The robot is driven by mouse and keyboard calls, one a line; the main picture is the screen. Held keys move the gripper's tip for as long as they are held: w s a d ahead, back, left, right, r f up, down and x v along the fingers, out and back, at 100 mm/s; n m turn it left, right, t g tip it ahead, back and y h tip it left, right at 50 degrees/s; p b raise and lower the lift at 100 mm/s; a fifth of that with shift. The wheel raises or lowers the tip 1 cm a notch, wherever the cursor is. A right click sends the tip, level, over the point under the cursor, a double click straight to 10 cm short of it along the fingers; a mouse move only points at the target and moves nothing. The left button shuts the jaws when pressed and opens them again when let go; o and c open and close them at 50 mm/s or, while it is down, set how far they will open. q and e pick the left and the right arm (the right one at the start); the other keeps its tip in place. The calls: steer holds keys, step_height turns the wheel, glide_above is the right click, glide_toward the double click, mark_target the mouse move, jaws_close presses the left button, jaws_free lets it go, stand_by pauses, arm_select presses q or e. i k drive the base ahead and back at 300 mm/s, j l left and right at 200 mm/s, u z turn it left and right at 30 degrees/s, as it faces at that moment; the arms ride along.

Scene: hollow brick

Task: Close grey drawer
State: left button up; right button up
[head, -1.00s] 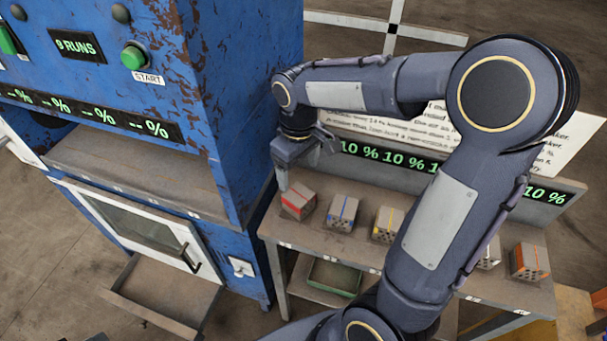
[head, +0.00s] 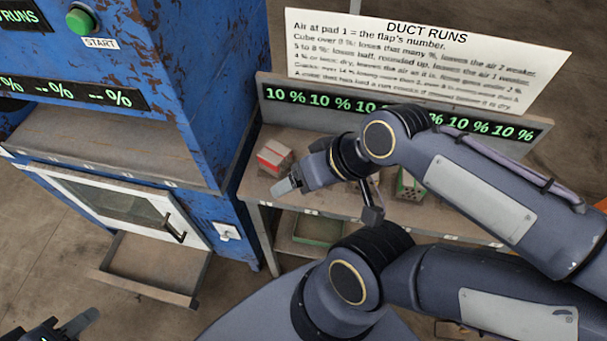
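The grey drawer (head: 150,265) sticks out, open, at the foot of the blue machine (head: 215,100), below a white-framed door. The part of its inside that shows looks empty. My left gripper (head: 78,322) shows at the bottom left edge, nearer to me than the drawer and apart from it in the picture. Most of it is cut off, so its opening cannot be told. My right gripper (head: 292,185) is over the front of the bench, beside a red-striped brick. Its fingers are seen from an angle that hides whether they are open.
The white-framed door (head: 120,210) with a dark handle is shut above the drawer. The grey bench (head: 250,190) carries bricks, with a green tray (head: 317,229) on its lower shelf. A sign (head: 430,60) stands behind it. Floor (head: 45,275) left of the drawer is clear.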

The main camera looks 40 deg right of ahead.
mark_target(162, 271)
steer(key=j+u, duration=0.15)
steer(key=j, duration=0.5)
steer(key=i+j+u, duration=0.2)
steer(key=j, duration=0.4)
steer(key=k, duration=0.05)
